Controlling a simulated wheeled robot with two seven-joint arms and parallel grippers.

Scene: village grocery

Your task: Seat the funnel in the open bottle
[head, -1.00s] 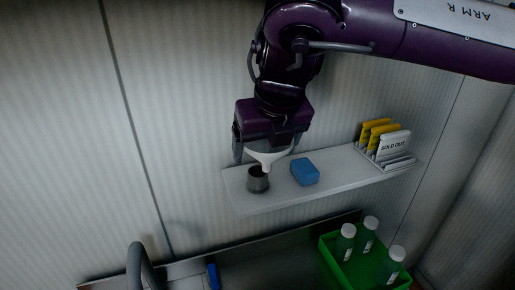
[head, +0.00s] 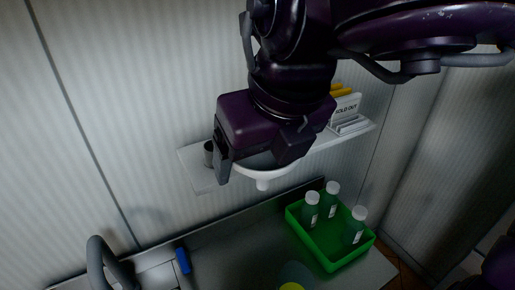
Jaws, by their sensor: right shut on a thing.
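My right gripper (head: 257,158) is shut on the white funnel (head: 263,175). The funnel hangs with its spout down, in front of the shelf and above the counter. A bluish, see-through thing with a yellow part (head: 291,286) stands at the bottom edge, below and to the right of the funnel. It is cut off, and I cannot tell whether it is the open bottle. Several green bottles (head: 311,209) with white caps stand in the green crate (head: 329,262). My left gripper is not in view.
The wall shelf (head: 199,178) holds a dark cup (head: 209,148) and a "SOLD OUT" sign (head: 346,108). A grey curved tap (head: 97,250) and a blue-handled thing (head: 182,260) are at the lower left.

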